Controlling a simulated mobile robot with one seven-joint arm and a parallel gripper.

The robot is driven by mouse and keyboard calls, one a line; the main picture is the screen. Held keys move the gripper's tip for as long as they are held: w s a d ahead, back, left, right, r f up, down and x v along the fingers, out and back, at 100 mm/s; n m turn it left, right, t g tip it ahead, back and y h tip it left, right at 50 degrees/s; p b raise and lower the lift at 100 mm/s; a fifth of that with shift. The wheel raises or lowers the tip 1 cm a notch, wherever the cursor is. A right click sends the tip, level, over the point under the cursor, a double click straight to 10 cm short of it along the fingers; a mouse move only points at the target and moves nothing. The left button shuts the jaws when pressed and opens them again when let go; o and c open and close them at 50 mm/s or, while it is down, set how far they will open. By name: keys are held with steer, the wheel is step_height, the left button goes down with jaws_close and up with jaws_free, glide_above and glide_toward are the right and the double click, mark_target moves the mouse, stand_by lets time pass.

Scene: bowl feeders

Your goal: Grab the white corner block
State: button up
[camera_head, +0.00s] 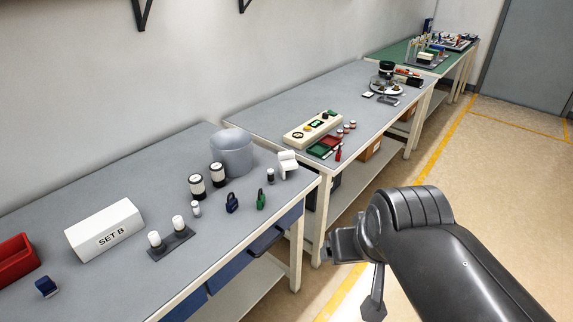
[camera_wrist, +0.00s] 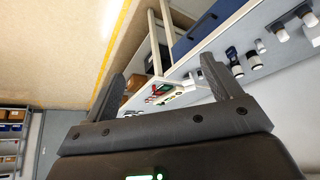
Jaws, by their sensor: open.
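The white corner block (camera_head: 287,163) looks like a small stepped white piece. It stands near the right end of the nearest grey workbench (camera_head: 120,175) in the head view, close to the edge. I cannot make it out clearly in the wrist view. My gripper (camera_wrist: 163,65) is open and empty, with its two dark fingers spread wide. In the head view my gripper (camera_head: 350,250) hangs over the floor, in front of and to the right of the bench, well apart from the block.
A grey cylinder (camera_head: 232,155) stands left of the block. A small dark bottle (camera_head: 271,175), a green padlock (camera_head: 261,199) and a blue padlock (camera_head: 232,202) stand in front. A second bench (camera_head: 350,95) lies beyond. Open floor (camera_head: 470,165) is at right.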

steer(key=w+r, duration=0.4)
steer(key=w, duration=0.8)
steer(key=n+y, duration=0.1)
steer(key=n, duration=0.1)
glide_above(288, 162)
steer(key=s, duration=0.5)
step_height(288, 162, down, 19)
steer(key=x, duration=0.5)
steer(key=shift+w+d+f, duration=0.2)
steer(key=shift+w, duration=0.15)
steer(key=shift+w+x, duration=0.15)
steer(key=shift+x, duration=1.25)
steer(key=shift+w+x, duration=0.2)
steer(key=shift+x, duration=1.15)
steer(key=shift+d+r, duration=0.15)
steer(key=shift+c, duration=0.2)
